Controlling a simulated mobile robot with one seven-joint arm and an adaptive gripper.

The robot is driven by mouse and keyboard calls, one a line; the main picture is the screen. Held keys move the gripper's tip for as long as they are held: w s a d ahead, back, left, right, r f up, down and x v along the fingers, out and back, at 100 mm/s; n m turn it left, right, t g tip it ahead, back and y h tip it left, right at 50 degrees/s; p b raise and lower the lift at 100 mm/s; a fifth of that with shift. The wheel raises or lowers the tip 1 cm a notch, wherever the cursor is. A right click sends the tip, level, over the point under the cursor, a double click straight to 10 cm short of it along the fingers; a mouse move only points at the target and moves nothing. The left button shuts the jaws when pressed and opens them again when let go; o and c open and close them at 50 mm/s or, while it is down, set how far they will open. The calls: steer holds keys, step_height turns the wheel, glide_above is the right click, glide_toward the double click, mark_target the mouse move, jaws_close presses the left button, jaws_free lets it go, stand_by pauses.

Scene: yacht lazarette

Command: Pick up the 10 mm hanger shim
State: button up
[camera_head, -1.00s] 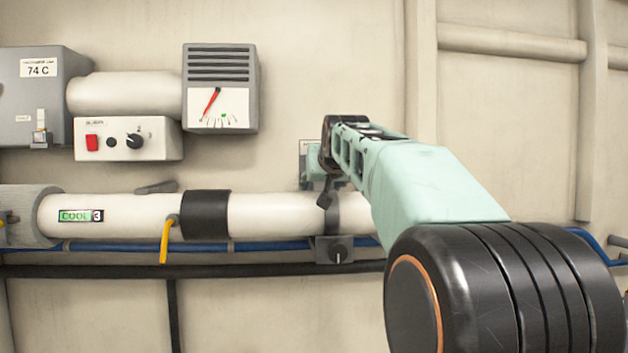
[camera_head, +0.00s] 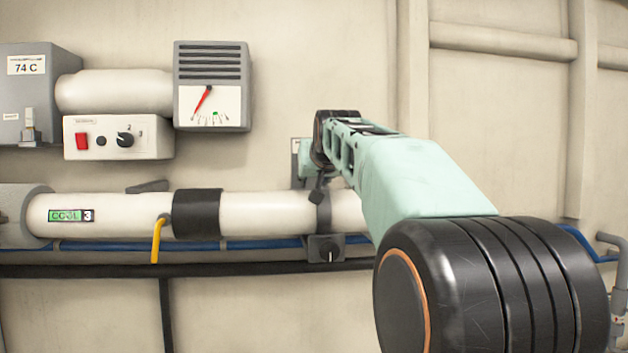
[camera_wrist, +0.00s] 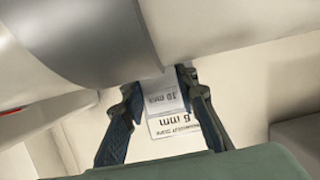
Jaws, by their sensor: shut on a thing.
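My gripper (camera_wrist: 160,92) is shut on the 10 mm hanger shim (camera_wrist: 160,98), a small pale piece marked "10 mm", upside down in the wrist view. One dark finger is on each side of it. In the head view my gripper is at the wall just above the white pipe (camera_head: 265,213), largely hidden by my arm, and the shim cannot be made out.
A grey clamp with a dark knob (camera_head: 327,249) sits under the pipe, near my gripper. Blue and black lines run below. A gauge box (camera_head: 212,86), a switch box (camera_head: 118,138) and a grey "74 C" box (camera_head: 28,90) are at left. The upper middle wall is bare.

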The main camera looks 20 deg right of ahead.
steer(key=shift+r+p, duration=4)
steer(key=shift+r, duration=0.5)
steer(key=shift+s, duration=0.1)
steer(key=s+a+b, duration=0.2)
steer(key=s+b, duration=0.5)
steer(key=s, duration=0.5)
steer(key=shift+s+a, duration=0.3)
steer(key=w+d+p, duration=0.1)
steer(key=w+p, duration=0.3)
steer(key=w, duration=0.4)
steer(key=shift+w+d, duration=0.3)
steer(key=shift+d, duration=0.1)
